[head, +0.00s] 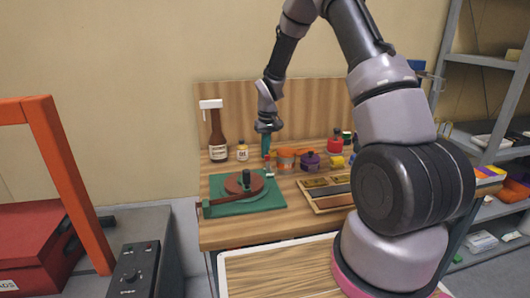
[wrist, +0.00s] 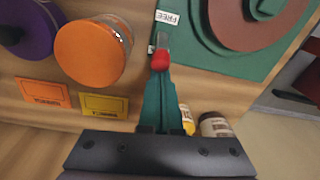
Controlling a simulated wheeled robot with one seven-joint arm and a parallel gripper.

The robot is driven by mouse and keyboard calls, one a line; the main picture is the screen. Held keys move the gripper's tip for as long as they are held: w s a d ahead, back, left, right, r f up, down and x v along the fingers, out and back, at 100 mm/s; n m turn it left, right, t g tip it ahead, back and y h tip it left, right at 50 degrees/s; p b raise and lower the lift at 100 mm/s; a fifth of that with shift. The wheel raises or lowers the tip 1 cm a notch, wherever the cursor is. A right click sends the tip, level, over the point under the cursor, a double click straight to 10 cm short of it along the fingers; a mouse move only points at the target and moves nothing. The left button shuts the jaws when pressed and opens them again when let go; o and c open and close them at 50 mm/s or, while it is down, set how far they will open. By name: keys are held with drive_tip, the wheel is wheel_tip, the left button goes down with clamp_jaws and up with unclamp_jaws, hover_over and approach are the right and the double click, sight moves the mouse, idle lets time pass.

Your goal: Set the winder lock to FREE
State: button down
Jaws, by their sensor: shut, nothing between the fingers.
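The winder is a green base plate (head: 222,188) with a red-brown disc (head: 240,184) on the table. It also shows at the top right of the wrist view (wrist: 215,50). The lock lever has a red knob (wrist: 160,60) and a grey arm (wrist: 163,41) at the plate's edge. A white FREE label (wrist: 167,17) is just past the grey arm's end. My gripper (wrist: 158,76) is shut and empty, its teal fingertips at the red knob, touching or nearly so. In the head view my gripper (head: 266,146) points down behind the disc. Any other lock label is not visible.
An orange-lidded jar (wrist: 92,52) and a purple-lidded jar (wrist: 25,30) stand close beside the lever. A brown bottle (head: 217,140) and a small yellow-labelled bottle (head: 242,151) stand at the back left. A compartment tray (head: 312,200) lies to the right.

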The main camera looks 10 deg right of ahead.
sight(267, 158)
drive_tip(key=shift+s+r, duration=0.1)
drive_tip(key=shift+s, duration=0.05)
drive_tip(key=shift+s+r+t, duration=0.2)
drive_tip(key=shift+s+t, duration=0.25)
drive_tip(key=shift+t, duration=0.45)
drive_tip(key=shift+s+r, duration=0.25)
drive_tip(key=shift+s, duration=0.7)
drive_tip(key=shift+w, duration=0.1)
drive_tip(key=shift+r, duration=0.1)
drive_tip(key=shift+r, duration=0.7)
